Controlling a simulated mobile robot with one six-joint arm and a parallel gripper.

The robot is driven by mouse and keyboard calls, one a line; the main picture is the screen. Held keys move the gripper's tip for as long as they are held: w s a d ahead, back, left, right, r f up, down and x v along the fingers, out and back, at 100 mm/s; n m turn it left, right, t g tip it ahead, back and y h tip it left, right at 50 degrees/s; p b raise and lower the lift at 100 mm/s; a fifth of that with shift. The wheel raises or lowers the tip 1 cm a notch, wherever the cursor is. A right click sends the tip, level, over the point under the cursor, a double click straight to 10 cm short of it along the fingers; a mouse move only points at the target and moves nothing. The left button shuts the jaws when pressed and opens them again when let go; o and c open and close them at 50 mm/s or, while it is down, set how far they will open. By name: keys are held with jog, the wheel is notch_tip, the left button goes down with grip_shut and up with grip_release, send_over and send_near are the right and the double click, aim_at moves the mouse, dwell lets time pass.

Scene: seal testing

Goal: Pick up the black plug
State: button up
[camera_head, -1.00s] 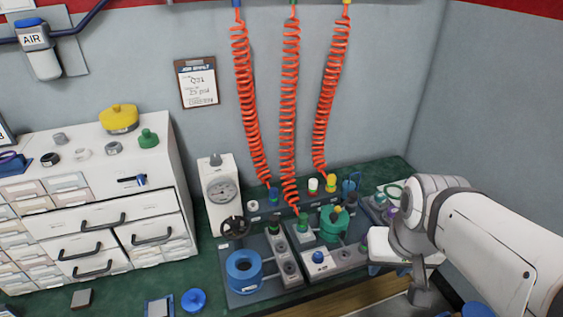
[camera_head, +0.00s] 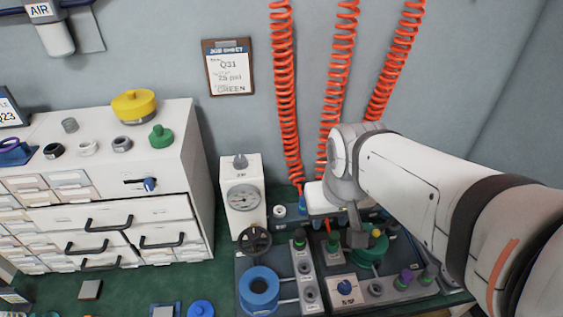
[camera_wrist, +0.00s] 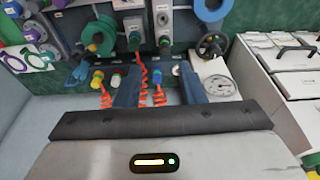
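A blue ring (camera_head: 259,286) lies left of the port block. A gauge box (camera_head: 242,195) with a black handwheel (camera_head: 254,239) stands behind it. Red coiled hoses (camera_head: 338,70) hang close to my arm. A green ring (camera_head: 371,248) and purple plug (camera_head: 405,279) are at right.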

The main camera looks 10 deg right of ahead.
jog(key=shift+o, duration=1.2)
jog(key=shift+w+f, duration=0.2)
jog(key=shift+f, duration=0.1)
jog(key=shift+o, duration=1.2)
jog(key=w+f+m+g+b, duration=0.1)
jog(key=w+f+m+b, duration=0.3)
jog(key=w+f+b, duration=0.3)
notch_tip(320, 180, down, 3)
jog(key=shift+w+a+r, duration=0.2)
jog(key=shift+w+a, duration=0.2)
jog(key=shift+w, duration=0.1)
jog(key=m+g+b, duration=0.2)
jog(key=m+b, duration=0.3)
jog(key=b, duration=0.1)
send_over(300, 232)
jog(key=f, duration=1.3)
jog(key=shift+s+d+f, duration=0.2)
jog(key=shift+s+d, duration=0.05)
jog(key=shift+s, duration=0.05)
jog(key=shift+w+a+f+b, duration=0.15)
jog(key=shift+f+b, duration=0.25)
jog(key=shift+f, duration=1.5)
jog(key=shift+w+a+f+b, duration=0.1)
jog(key=shift+f+b, duration=0.3)
jog(key=shift+f, duration=1.45)
